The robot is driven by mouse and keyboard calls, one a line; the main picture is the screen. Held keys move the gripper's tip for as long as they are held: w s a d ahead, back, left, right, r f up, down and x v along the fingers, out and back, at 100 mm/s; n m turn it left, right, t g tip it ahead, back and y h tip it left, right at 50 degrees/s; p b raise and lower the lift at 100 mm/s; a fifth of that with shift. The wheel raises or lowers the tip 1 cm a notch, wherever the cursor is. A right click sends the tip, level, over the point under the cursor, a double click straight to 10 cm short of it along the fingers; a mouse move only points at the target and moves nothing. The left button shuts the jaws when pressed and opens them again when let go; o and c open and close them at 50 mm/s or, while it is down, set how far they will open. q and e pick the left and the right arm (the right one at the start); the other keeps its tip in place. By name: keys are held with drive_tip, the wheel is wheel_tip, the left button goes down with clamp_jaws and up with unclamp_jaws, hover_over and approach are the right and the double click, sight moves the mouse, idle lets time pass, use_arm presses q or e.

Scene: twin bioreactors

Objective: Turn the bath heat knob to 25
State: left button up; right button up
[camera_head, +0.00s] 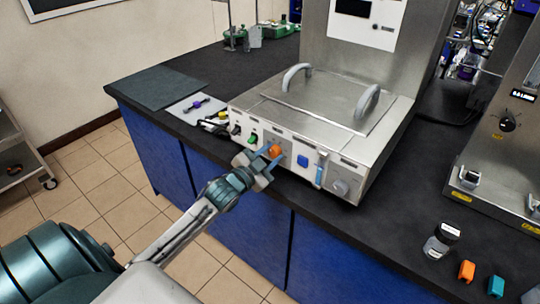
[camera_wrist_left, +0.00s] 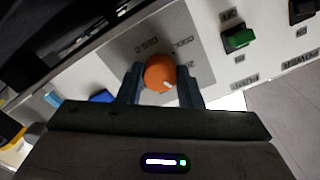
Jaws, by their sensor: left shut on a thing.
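The bath heat knob is a round orange knob (camera_head: 274,151) on the front panel of the steel bath (camera_head: 330,98). My left gripper (camera_head: 267,155) is shut on this knob, with one finger on each side of it. In the left wrist view the orange knob (camera_wrist_left: 160,74) sits between the two fingers (camera_wrist_left: 160,85), and a small white mark shows near its lower right edge. The grey plate behind it (camera_wrist_left: 118,44) bears print too small and tilted to read for sure. My right gripper is not in view.
A green switch (camera_head: 252,139) is left of the knob, and a blue button (camera_head: 302,161), a blue-handled valve (camera_head: 321,170) and a grey knob (camera_head: 340,187) are right.

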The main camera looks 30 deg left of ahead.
use_arm(q)
drive_tip(key=o, duration=1)
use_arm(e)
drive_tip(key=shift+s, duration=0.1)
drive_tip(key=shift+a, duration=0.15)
use_arm(q)
drive_tip(key=shift+s+a+f, duration=0.1)
drive_tip(key=shift+s, duration=0.55)
drive_tip(key=shift+s+a+b, duration=0.15)
drive_tip(key=shift+s+b, duration=0.45)
drive_tip(key=shift+s, duration=1.8)
drive_tip(key=shift+s+a+b, duration=0.15)
drive_tip(key=shift+s+b, duration=0.4)
drive_tip(key=shift+s, duration=1.8)
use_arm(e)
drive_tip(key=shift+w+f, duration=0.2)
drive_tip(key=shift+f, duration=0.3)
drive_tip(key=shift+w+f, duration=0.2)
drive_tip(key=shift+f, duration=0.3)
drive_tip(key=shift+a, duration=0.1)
